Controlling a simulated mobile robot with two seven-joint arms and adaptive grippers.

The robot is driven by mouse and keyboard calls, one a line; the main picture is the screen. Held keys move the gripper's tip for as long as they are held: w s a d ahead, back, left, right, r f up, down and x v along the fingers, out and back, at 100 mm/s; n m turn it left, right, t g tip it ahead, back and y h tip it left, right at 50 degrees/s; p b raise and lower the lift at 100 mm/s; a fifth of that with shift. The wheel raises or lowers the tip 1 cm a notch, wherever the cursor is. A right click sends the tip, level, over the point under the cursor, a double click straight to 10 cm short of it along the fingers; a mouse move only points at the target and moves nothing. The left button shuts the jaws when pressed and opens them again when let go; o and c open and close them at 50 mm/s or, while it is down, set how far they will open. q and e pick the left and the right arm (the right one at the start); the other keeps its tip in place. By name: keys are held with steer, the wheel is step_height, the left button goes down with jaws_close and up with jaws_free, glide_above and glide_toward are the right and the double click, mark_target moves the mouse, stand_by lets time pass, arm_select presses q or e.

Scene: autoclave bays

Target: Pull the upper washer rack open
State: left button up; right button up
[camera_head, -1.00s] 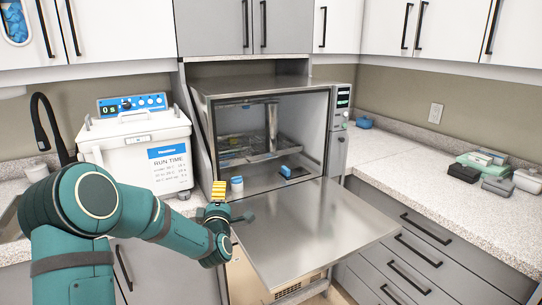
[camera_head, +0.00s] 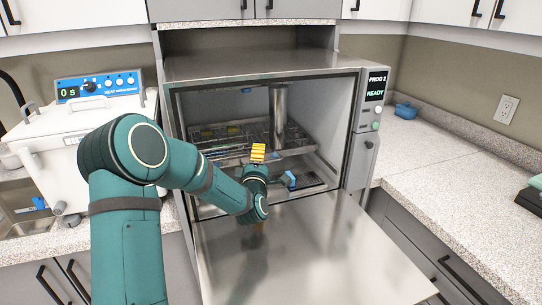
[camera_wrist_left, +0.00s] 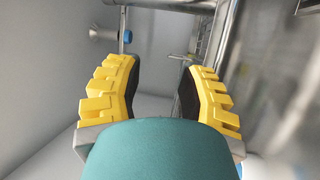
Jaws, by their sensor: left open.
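The washer (camera_head: 262,66) stands open, with its door folded down flat in front. Inside, the upper washer rack (camera_head: 228,142) is a metal wire rack with items on it, around a vertical metal column (camera_head: 278,112). My left gripper (camera_head: 258,151) has yellow fingers and is at the washer opening, overlapping the front of the upper rack in the head view. In the left wrist view its two fingers (camera_wrist_left: 160,85) are apart with nothing between them. Metal bars show beyond the fingers, but I cannot tell whether they touch. My right gripper is not in view.
The lowered door (camera_head: 300,245) lies under my left forearm. A lower level with a blue item (camera_head: 290,180) is below the upper rack. A white bath (camera_head: 50,140) stands left; the counter at right (camera_head: 440,165) is mostly clear.

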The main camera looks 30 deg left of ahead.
arm_select(q)
step_height(320, 180, down, 7)
steer(key=shift+s+f+b, duration=0.1)
steer(key=shift+f+b, duration=0.1)
steer(key=shift+b, duration=0.55)
steer(key=x, duration=0.6)
steer(key=shift+f, duration=0.25)
steer(key=shift+x, duration=0.8)
jaws_close()
